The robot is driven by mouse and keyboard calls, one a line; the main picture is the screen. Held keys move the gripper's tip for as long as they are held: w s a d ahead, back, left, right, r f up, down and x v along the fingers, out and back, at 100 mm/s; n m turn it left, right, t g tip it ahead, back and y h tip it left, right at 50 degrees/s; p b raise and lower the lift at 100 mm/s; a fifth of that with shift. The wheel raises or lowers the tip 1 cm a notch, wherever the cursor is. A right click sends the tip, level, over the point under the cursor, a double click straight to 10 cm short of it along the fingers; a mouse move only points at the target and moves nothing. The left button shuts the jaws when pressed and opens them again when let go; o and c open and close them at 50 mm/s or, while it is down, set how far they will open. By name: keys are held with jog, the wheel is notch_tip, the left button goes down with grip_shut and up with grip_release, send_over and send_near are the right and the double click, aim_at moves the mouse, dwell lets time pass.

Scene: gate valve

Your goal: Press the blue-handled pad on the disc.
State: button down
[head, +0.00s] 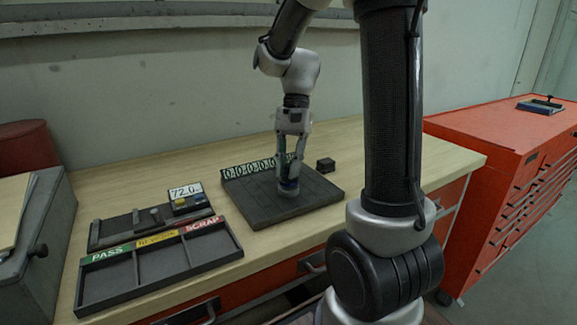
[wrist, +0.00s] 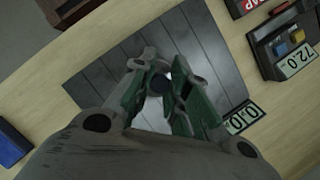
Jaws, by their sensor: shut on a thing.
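My gripper (head: 289,172) points straight down over the dark slatted board on the bench. It is shut on the blue-handled pad (head: 288,183), whose blue part shows just below the fingertips. In the wrist view, the fingertips (wrist: 168,78) close around a small dark round top, the pad's handle (wrist: 182,68). A grey round edge shows low under the blue part in the head view; I cannot tell whether it is the pad's base or the disc. A pale, shiny patch shows between the fingers in the wrist view; the disc itself is not clearly visible.
The slatted board (head: 258,206) has number plates (head: 245,168) along its back edge. A three-part tray (head: 160,265) marked PASS and SCRAP lies front left. A 72.0 display (head: 186,192) stands behind it. A small dark block (head: 325,165) sits right of the board.

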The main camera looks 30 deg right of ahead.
jog(key=shift+f, duration=0.5)
dwell(1.1)
jog(key=shift+r, duration=3.55)
